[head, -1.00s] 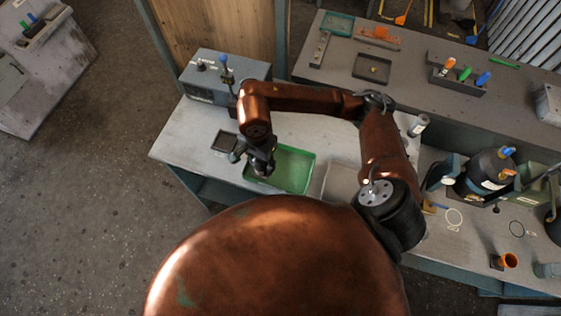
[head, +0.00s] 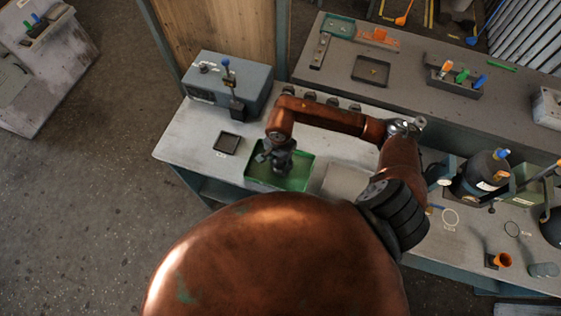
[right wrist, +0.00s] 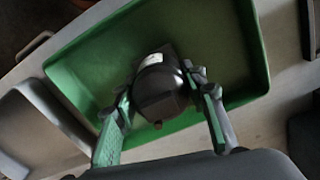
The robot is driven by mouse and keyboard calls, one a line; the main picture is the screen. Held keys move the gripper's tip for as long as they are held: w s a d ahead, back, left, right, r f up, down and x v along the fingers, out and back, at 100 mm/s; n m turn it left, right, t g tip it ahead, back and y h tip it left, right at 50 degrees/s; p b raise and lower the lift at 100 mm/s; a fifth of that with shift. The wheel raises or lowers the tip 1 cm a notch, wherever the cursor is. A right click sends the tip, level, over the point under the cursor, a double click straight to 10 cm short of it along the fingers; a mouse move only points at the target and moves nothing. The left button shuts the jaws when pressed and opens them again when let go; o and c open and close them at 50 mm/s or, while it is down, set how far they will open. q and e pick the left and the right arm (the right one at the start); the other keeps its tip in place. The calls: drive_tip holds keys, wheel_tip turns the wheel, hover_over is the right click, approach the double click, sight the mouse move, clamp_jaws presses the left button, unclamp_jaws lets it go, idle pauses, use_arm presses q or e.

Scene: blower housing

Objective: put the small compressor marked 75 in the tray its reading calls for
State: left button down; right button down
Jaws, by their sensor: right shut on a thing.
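My right gripper (head: 277,163) is over the green tray (head: 300,181) on the workbench. In the right wrist view the gripper (right wrist: 166,112) is shut on a small dark compressor (right wrist: 158,90) with a pale label. The compressor is over the inside of the green tray (right wrist: 215,42); I cannot tell whether it touches the floor of the tray. The number on it is not readable. A grey tray (head: 345,183) is right of the green one, partly hidden by my arm. My left gripper is not in view.
A grey-blue test box (head: 232,82) with a blue-topped lever stands at the back left of the bench. A small black square dish (head: 227,143) lies in front of it. A row of several dark small items stands behind my right arm. Black cylinders (head: 484,175) stand at the right.

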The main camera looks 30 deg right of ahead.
drive_tip(key=shift+f, duration=0.1)
drive_tip(key=c, duration=1.2)
unclamp_jaws()
drive_tip(key=shift+w+r, duration=0.1)
drive_tip(key=shift+r, duration=0.35)
wheel_tip(320, 180, up, 12)
drive_tip(key=shift+f+b, duration=0.25)
drive_tip(key=shift+b, duration=0.75)
